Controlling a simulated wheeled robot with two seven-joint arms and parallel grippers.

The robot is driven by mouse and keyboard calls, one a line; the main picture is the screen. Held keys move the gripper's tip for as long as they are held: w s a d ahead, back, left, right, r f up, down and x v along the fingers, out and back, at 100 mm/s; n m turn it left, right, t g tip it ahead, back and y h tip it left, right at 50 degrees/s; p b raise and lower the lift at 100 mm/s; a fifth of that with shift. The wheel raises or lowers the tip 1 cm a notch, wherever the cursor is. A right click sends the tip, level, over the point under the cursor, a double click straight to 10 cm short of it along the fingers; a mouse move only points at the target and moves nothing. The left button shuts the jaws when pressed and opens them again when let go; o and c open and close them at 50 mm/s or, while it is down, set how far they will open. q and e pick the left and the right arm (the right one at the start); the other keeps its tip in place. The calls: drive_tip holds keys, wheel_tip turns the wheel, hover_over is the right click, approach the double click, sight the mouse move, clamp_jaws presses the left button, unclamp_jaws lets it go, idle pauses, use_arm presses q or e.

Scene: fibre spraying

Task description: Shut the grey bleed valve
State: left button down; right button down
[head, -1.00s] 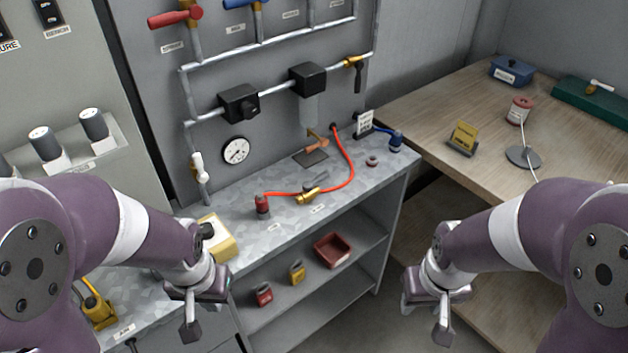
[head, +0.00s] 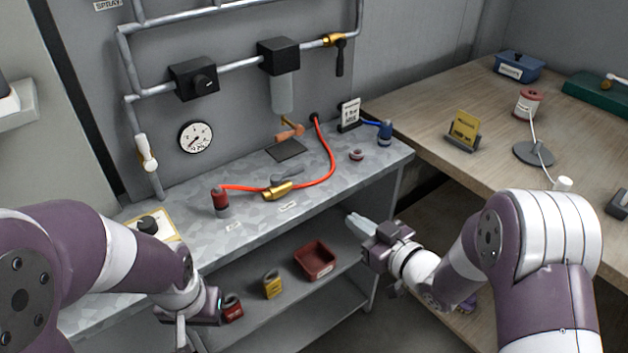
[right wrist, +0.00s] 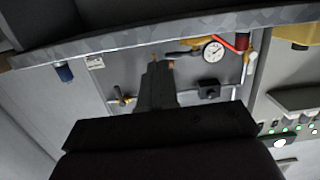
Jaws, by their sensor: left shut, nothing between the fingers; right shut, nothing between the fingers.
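A pale-handled valve (head: 146,152) sits on the vertical pipe at the left of the grey panel. Its handle lies roughly along the pipe; I cannot tell for sure that it is the grey bleed valve. It also shows in the right wrist view (right wrist: 249,66), which sees the panel upside down. A brass valve (head: 333,41) with a dark lever hanging down is at the upper right pipe. My right gripper (head: 352,217) is shut and empty before the bench's right front edge, far from the pale valve. My left gripper (head: 181,335) is shut and empty, low before the bench.
The metal bench (head: 235,255) holds a red hose (head: 332,160), a brass fitting (head: 277,191) and a red-topped cylinder (head: 220,202). A gauge (head: 196,137) is right of the pale valve. A red tray (head: 315,261) is on the shelf below. A wooden table (head: 420,95) stands right.

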drive_tip(key=r+y, duration=0.1)
drive_tip(key=a+r+y, duration=0.1)
drive_tip(key=r, duration=0.1)
drive_tip(key=shift+s+t, duration=0.15)
drive_tip(key=shift+t, duration=0.15)
